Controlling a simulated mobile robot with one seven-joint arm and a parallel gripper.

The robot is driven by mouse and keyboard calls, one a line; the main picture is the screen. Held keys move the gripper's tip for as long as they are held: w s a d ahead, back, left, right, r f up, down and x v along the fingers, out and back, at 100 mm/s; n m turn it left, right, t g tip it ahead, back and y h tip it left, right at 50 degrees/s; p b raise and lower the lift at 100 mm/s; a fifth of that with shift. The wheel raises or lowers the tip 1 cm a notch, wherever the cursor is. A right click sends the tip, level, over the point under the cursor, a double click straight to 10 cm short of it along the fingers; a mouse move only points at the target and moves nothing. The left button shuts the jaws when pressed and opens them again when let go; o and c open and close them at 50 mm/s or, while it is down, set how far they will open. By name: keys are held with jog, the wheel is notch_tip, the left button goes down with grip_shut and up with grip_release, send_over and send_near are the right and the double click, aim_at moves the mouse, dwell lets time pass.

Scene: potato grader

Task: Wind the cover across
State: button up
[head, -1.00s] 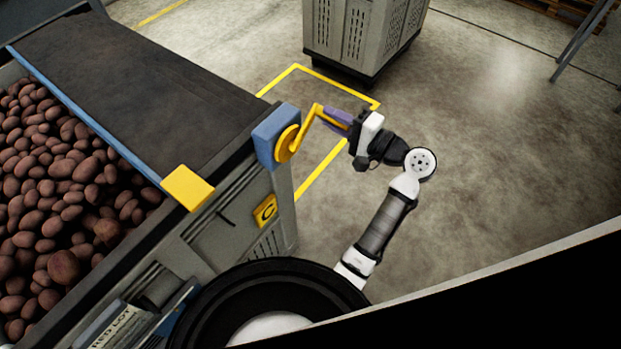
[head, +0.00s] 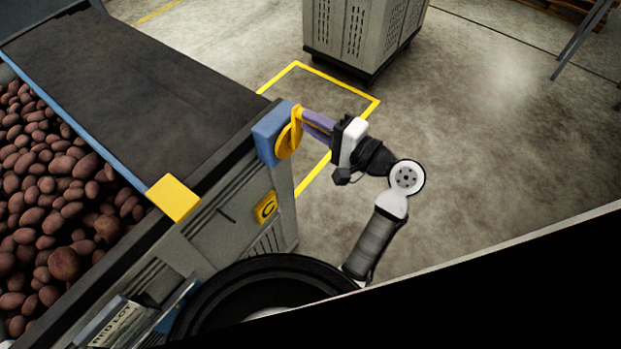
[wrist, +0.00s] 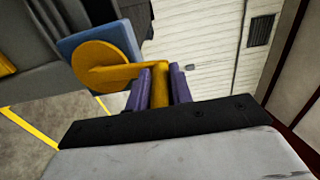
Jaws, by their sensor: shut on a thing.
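The dark cover (head: 120,95) lies over the right part of the potato crate, with a blue leading edge (head: 90,135) and a yellow block (head: 173,198) at its near end. Potatoes (head: 60,190) show uncovered to its left. A blue box (head: 268,135) on the crate's corner carries a yellow crank (head: 290,138); the crank also shows in the wrist view (wrist: 105,66). My gripper (head: 318,125) has its purple fingers shut on the crank's handle, seen between them in the wrist view (wrist: 160,88). The handle's tip is partly hidden.
A yellow plate marked C (head: 265,207) is on the crate's side (head: 220,225). A grey slatted bin (head: 365,35) stands behind a yellow floor outline (head: 360,118). Open concrete floor lies to the right. A label reading "RED LOT" (head: 118,325) is at the lower left.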

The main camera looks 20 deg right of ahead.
jog(key=shift+s+a+f, duration=0.15)
jog(key=shift+a+f, duration=0.05)
